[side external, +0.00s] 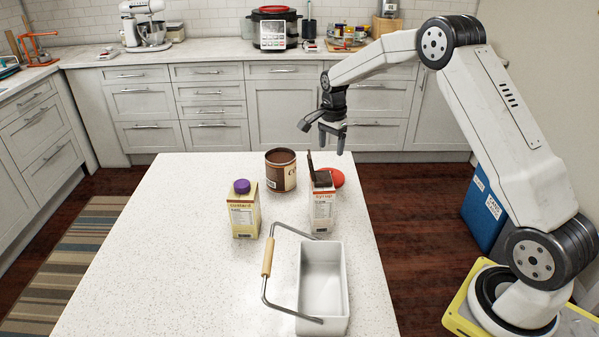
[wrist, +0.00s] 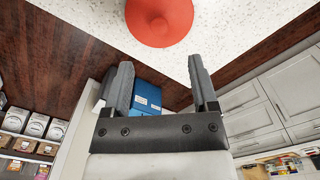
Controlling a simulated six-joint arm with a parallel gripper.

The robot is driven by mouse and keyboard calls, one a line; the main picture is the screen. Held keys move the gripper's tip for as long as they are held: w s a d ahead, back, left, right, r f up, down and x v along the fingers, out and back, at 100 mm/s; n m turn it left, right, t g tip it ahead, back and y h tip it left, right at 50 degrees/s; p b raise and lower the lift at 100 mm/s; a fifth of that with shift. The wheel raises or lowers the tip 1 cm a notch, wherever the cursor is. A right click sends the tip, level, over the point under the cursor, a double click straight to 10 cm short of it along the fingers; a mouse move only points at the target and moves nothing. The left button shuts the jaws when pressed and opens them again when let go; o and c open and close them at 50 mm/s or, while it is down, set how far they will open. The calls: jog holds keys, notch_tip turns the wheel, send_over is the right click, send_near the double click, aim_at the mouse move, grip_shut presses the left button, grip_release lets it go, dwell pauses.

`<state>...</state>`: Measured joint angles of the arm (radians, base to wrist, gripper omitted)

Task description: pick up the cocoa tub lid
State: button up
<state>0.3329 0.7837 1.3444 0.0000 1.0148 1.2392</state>
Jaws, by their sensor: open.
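The cocoa tub (side external: 281,171) is a brown and cream can standing open-topped at the back of the white speckled table. A red round lid (side external: 333,178) lies apart from it to the right, partly hidden behind the syrup carton in the side view. In the wrist view the red lid (wrist: 158,20) is at the top, with a raised centre, cut by the frame edge. My gripper (side external: 332,143) is open and empty, above and behind the lid in the side view. In the wrist view its two fingers (wrist: 160,65) are spread, with the lid beyond their tips.
The syrup carton (side external: 322,210), with a dark open top and upright flap, stands in front of the lid. A custard carton (side external: 244,212) with a purple cap stands left. A white caddy (side external: 340,285) with a wooden handle is at the front. The table's left side is clear.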

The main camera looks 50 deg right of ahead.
aim_at(338, 177)
jog(key=shift+f, duration=1.35)
jog(key=shift+f, duration=0.1)
jog(key=shift+a+f, duration=0.15)
jog(key=shift+f, duration=2.35)
jog(key=shift+c, duration=0.2)
grip_shut()
